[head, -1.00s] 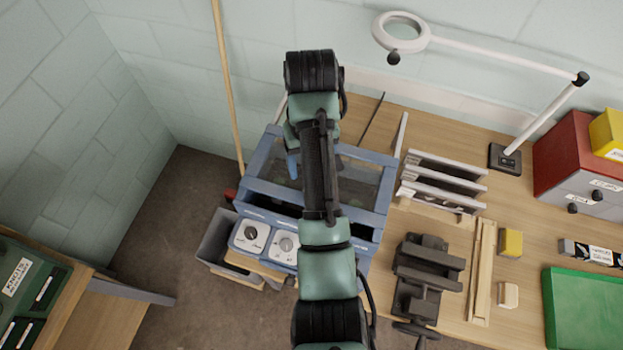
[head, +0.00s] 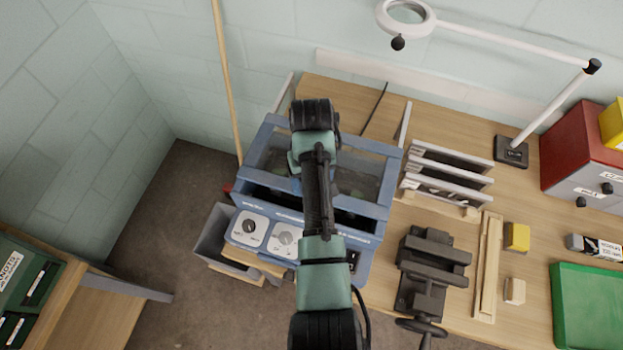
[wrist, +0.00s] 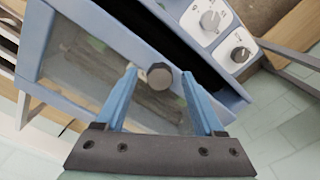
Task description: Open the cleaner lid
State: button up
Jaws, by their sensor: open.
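The cleaner (head: 356,240) is a blue machine with a dial panel at its front. Its lid (head: 378,205) has a blue frame around a see-through pane and looks closed. In the wrist view the lid (wrist: 80,62) fills the middle, and a round dark grey knob (wrist: 160,75) stands by its edge. My gripper (wrist: 160,73) is open, with its two blue fingers on either side of the knob. I cannot tell whether they touch it. In the head view my arm covers the middle of the lid and hides most of the gripper.
A vise (head: 430,270) and a rack of slats (head: 447,180) stand right of the cleaner on the wooden bench (head: 385,305). A magnifier lamp (head: 407,13) reaches over the back. A grey bin (head: 222,232) is at the left. A pole (head: 226,85) leans on the wall.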

grip_shut()
dwell(0.4)
jog(key=shift+w, duration=0.1)
dwell(1.0)
